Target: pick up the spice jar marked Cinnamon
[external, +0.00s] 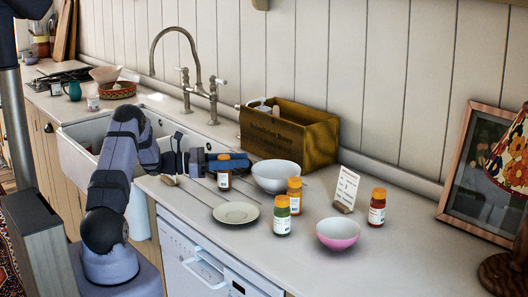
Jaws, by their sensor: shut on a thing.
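Several spice jars with orange lids and white labels show in the external view. The label print is too small to read, so I cannot tell which is marked Cinnamon. My gripper (230,163) is shut on the leftmost jar (224,181), left of the white bowl. The gripper covers part of that jar, and I cannot tell whether its base touches the counter. A brown-orange jar (294,197) stands right of the white bowl. A green jar (281,222) stands in front of it. A dark red jar (377,212) stands farther right.
Close to the held jar are the white bowl (277,177) and a pale plate (236,212). A pink bowl (338,234) and a card on a stand (346,187) are to the right. A wooden crate (290,138) stands behind. The sink (90,145) is left.

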